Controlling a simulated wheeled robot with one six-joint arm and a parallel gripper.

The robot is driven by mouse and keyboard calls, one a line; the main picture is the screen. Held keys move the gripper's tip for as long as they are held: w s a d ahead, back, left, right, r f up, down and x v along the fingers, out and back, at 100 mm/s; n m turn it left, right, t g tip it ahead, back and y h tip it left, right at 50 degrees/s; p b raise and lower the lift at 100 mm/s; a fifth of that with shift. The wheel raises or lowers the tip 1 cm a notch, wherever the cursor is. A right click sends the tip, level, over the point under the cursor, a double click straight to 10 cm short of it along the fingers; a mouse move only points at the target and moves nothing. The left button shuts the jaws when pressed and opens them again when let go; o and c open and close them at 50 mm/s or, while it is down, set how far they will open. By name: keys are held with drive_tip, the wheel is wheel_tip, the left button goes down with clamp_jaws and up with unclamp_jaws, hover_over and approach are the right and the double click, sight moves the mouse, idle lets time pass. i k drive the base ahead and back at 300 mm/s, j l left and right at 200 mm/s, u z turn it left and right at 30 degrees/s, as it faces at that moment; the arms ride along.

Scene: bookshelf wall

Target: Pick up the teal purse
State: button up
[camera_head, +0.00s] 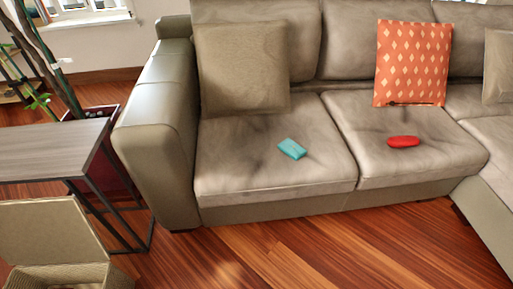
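A small teal purse (292,149) lies flat on the left seat cushion of the beige sofa (278,208), near the middle of that cushion. Nothing covers it. My gripper is not seen in the head view.
A red oblong item (403,142) lies on the seat to the right. An orange patterned pillow (413,63) and a beige pillow (243,68) lean on the backrest. A side table (50,151) and an open box (55,232) stand at left. Wooden floor (330,250) in front is clear.

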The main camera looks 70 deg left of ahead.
sight(290, 147)
drive_tip(key=u, duration=2.05)
drive_tip(key=i+j, duration=0.1)
drive_tip(key=i, duration=0.3)
drive_tip(key=i+j+z, duration=0.1)
drive_tip(key=i, duration=0.25)
